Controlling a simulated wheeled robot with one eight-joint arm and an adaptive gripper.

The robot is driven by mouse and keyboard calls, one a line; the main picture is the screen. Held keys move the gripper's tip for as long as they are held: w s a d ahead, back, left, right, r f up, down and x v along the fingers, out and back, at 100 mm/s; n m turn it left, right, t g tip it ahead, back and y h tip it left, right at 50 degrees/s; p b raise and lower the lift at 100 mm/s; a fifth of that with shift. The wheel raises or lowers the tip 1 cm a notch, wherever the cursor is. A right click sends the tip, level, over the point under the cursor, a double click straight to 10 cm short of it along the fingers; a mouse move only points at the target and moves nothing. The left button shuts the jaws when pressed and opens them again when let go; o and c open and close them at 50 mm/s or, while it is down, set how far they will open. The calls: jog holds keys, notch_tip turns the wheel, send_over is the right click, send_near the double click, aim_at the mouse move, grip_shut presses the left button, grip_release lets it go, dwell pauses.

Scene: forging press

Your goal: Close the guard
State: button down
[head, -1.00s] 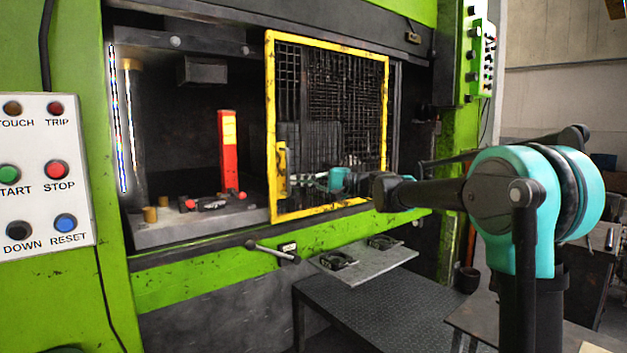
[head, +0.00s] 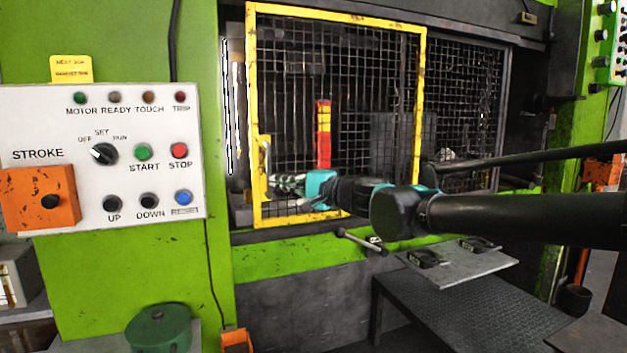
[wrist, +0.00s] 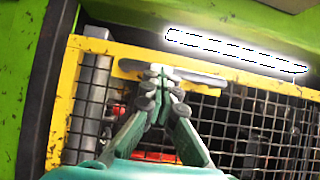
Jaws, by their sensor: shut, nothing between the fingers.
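The guard (head: 421,110) is a yellow-framed black mesh panel on the green press. In the head view it stands across the left part of the press opening, its left edge close to the left side of the opening. Its yellow handle (head: 263,165) is on the left upright. My gripper (head: 272,185) is at that handle, fingers pointing left. In the wrist view the fingertips of my gripper (wrist: 160,78) are together at the handle bar (wrist: 190,75), with nothing seen between them. Whether they touch the bar I cannot tell.
A red block (head: 324,140) stands behind the mesh. A control panel (head: 100,155) with buttons is on the left. A lever (head: 362,242) and a grey shelf (head: 465,262) project below the opening. A second dark mesh (head: 465,110) is at the right.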

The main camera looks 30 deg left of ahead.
aim_at(255, 183)
jog(key=shift+s+a, duration=2.15)
jog(key=shift+s, duration=0.2)
